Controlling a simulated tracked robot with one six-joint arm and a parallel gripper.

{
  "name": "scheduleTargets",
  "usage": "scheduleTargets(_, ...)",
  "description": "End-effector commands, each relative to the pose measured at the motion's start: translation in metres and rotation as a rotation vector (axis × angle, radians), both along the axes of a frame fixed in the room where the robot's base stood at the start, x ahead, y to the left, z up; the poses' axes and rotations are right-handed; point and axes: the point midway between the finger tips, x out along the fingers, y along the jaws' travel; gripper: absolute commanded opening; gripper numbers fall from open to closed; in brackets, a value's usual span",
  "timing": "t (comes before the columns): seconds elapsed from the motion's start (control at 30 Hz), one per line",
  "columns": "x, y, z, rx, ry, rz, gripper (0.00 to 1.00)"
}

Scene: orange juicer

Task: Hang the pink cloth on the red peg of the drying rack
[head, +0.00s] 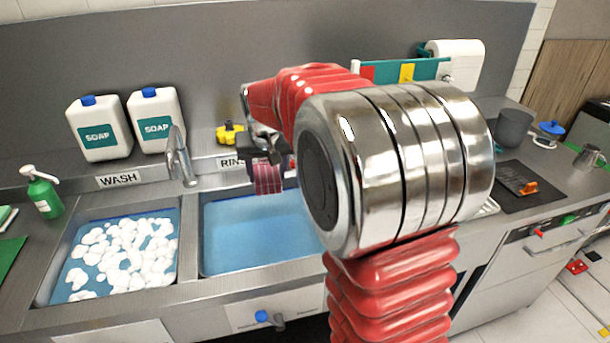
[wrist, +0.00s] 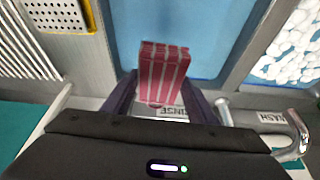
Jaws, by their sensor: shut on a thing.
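My gripper (head: 267,157) is shut on the pink cloth (head: 268,179), which has pale stripes and hangs below the jaws over the back of the rinse sink. In the wrist view the cloth (wrist: 163,72) sits between the two fingers, with the blue water beyond it. A teal rail (head: 431,69) with a red patch (head: 367,72) and a yellow patch (head: 406,73) shows behind my arm at the back right; it looks like the drying rack.
The rinse sink (head: 250,240) holds blue water; the wash sink (head: 120,255) holds white foam. A tap (head: 180,160) stands left of my gripper, near two soap jugs (head: 98,128). A yellow object (head: 230,133) lies behind. A paper roll (head: 460,62) is at the back right.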

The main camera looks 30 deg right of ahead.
Motion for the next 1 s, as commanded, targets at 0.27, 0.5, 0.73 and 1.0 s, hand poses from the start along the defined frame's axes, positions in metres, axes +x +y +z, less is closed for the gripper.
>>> scheduleTargets(0.27, 0.036, 0.093, 0.010, -0.005, -0.009, 0.048, 0.35)
scheduleTargets(0.5, 0.045, 0.132, 0.014, -0.008, -0.013, 0.060, 0.35)
scheduleTargets(0.73, 0.046, 0.133, 0.015, -0.007, -0.015, 0.058, 0.35)
scheduleTargets(1.0, 0.046, 0.133, 0.015, -0.007, -0.015, 0.058, 0.35)
